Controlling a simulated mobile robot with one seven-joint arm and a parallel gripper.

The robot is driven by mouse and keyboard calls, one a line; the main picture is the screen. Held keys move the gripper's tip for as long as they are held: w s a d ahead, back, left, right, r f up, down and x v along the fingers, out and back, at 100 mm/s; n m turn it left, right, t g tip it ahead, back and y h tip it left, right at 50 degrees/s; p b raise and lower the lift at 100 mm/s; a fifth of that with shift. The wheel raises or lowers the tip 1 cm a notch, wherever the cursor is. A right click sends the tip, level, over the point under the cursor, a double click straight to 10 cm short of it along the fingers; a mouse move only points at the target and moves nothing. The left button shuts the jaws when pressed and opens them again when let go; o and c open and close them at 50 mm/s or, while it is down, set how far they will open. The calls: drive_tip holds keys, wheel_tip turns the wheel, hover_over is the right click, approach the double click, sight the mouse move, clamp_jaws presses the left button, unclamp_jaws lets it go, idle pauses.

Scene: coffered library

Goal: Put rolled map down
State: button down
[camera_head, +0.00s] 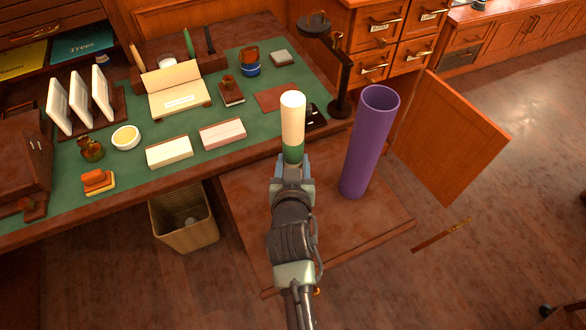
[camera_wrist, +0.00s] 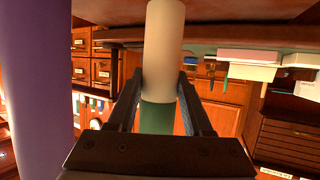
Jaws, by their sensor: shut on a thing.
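The rolled map (camera_head: 292,117) is a cream roll with a green band near its gripped end. It also shows in the wrist view (camera_wrist: 164,50), between the two fingers. My gripper (camera_head: 293,163) is shut on it around the green part, and in the wrist view the fingers (camera_wrist: 160,88) press on both its sides. In the head view the map stands out beyond the fingers, overlapping the desk's front edge. I see no contact between the map and any surface. Part of the green band is hidden by the fingers.
A tall purple tube (camera_head: 370,140), open at the top, stands just right of my gripper on a low wooden surface (camera_head: 340,235). The green-topped desk (camera_head: 205,115) holds boxes, a black lamp (camera_head: 342,80) and small items. A waste bin (camera_head: 182,225) is at left.

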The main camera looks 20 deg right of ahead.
drive_tip(key=shift+f, duration=1.1)
drive_tip(key=shift+f+b, duration=0.25)
drive_tip(key=shift+b, duration=0.1)
drive_tip(key=shift+c, duration=1.5)
unclamp_jaws()
drive_tip(key=shift+r, duration=0.15)
